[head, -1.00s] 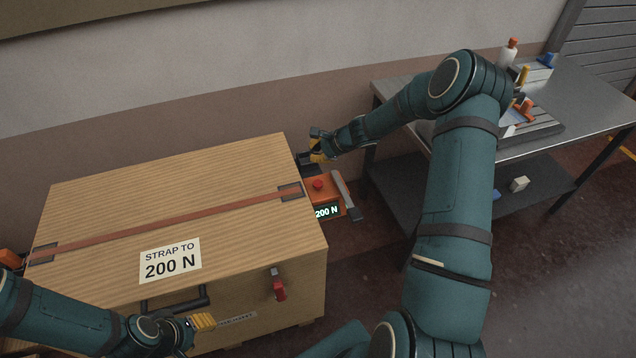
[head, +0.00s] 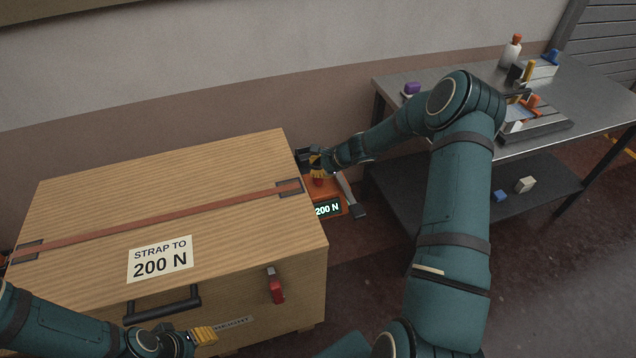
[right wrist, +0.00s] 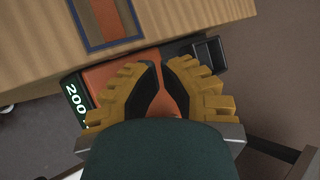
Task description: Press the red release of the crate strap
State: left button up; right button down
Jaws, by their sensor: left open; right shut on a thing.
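The orange strap tensioner (head: 335,195) sits at the right end of the wooden crate (head: 90,195), with its display reading 200 N. Its red release (head: 318,182) shows just below my right gripper (head: 316,166). In the right wrist view, my right gripper (right wrist: 163,72) has its yellow fingers on either side of an orange-red part, which I take to be the release; the contact is largely hidden. The orange strap (head: 160,221) lies flat across the lid. My left gripper (head: 200,337) is open and empty in front of the crate.
A label on the crate (head: 160,259) reads STRAP TO 200 N. A black handle (head: 162,305) and a red latch (head: 275,287) are on its front. A metal bench (head: 590,95) with several small items stands at the right. The floor between is clear.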

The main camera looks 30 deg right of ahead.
dwell(1.4)
jog(key=shift+f+b, duration=0.35)
jog(key=shift+b, duration=0.2)
jog(key=shift+f+b, duration=0.9)
jog(key=shift+f, duration=0.05)
dwell(0.9)
jog(key=shift+r, duration=0.15)
jog(key=shift+r+p, duration=0.85)
jog(key=shift+r, duration=0.35)
jog(key=shift+r+p, duration=1.7)
jog(key=shift+r, duration=0.8)
